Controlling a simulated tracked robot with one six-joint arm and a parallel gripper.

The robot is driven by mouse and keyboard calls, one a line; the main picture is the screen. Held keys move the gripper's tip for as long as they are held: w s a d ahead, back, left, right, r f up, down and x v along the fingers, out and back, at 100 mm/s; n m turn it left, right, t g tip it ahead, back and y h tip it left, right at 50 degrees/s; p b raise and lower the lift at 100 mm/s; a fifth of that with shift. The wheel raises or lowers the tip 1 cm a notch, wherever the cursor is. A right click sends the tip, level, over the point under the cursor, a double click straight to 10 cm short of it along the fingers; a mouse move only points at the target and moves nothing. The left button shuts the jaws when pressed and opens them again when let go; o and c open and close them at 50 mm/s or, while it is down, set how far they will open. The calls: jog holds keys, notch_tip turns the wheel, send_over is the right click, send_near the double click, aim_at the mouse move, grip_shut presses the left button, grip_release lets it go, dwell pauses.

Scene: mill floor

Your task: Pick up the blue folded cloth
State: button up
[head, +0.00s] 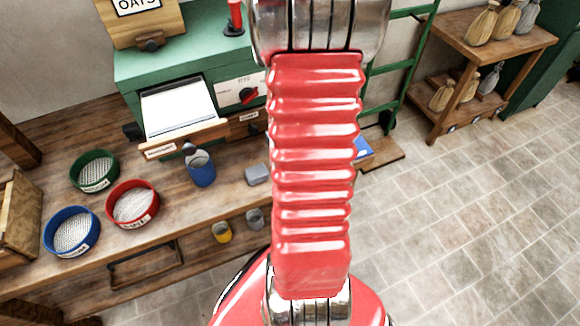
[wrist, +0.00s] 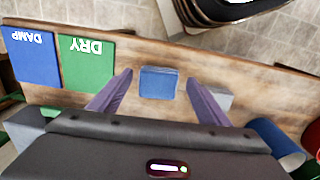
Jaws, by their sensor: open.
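The blue folded cloth (wrist: 159,83) is a small square pad lying on the wooden bench (wrist: 170,55) in the wrist view. My gripper (wrist: 158,78) is open, with one purple finger to the left of the cloth and one to the right. There is a gap on both sides, and neither finger touches it. How far the fingertips are above the bench I cannot tell. In the head view my arm covers the middle, and the cloth and my gripper are hidden.
A blue DAMP mat (wrist: 32,58) and a green DRY mat (wrist: 86,63) lie left of the cloth. A grey block (head: 257,174) and a blue container (head: 201,170) stand on the bench. Red (head: 133,206), green (head: 94,171) and blue (head: 72,232) sieves sit further left.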

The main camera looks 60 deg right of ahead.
jog(key=shift+c, duration=0.2)
dwell(0.3)
jog(key=c, duration=1.1)
jog(key=shift+r, duration=0.1)
notch_tip(320, 180, up, 10)
dwell(0.6)
jog(key=o, duration=0.5)
jog(key=c, duration=0.4)
